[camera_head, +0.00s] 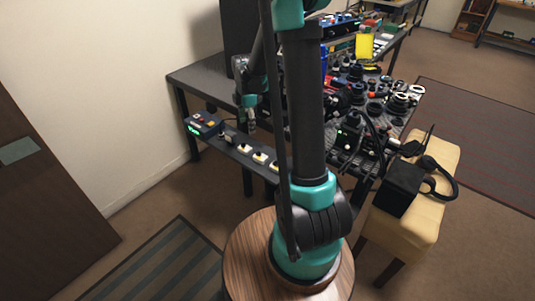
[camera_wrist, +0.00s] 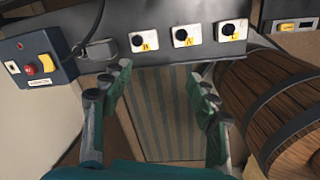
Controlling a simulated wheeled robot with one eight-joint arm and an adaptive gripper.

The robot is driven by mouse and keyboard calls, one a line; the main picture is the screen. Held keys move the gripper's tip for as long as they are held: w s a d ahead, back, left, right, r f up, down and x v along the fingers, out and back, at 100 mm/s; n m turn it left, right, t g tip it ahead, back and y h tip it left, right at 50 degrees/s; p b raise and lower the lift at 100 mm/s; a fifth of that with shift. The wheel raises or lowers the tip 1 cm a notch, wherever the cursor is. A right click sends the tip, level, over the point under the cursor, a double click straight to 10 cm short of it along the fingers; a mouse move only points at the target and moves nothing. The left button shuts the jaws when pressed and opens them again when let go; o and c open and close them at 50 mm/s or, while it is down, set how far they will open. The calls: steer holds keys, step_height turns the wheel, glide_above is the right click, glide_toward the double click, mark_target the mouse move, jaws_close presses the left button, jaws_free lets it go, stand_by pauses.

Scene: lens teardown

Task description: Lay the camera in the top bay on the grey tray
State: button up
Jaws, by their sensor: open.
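My gripper (camera_head: 250,112) hangs at the left part of the dark table, above the lower rail in the head view. In the wrist view my gripper (camera_wrist: 160,88) is open, with nothing between its fingers and the striped mat far below. Dark camera and lens parts (camera_head: 350,128) crowd the right part of the table, well away from the gripper. I cannot tell which of them is the task's camera. My arm hides part of the table, and I cannot make out the grey tray or its top bay.
A control box with a red button (camera_wrist: 47,67) stands left of the gripper. A rail with switches labelled B, A and C (camera_wrist: 180,38) runs ahead. A wooden barrel (camera_wrist: 265,100) is at right. A cushioned bench (camera_head: 420,215) holds a black box (camera_head: 397,188). The table's left end (camera_head: 205,75) is bare.

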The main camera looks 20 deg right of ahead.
steer(key=s+d+r+m+t, duration=0.1)
steer(key=s+m, duration=0.9)
steer(key=s, duration=0.3)
steer(key=s+d+r+m+t, duration=0.1)
steer(key=s+d+m+t, duration=0.1)
steer(key=s+m, duration=0.9)
steer(key=shift+s+d, duration=0.3)
steer(key=shift+s, duration=0.55)
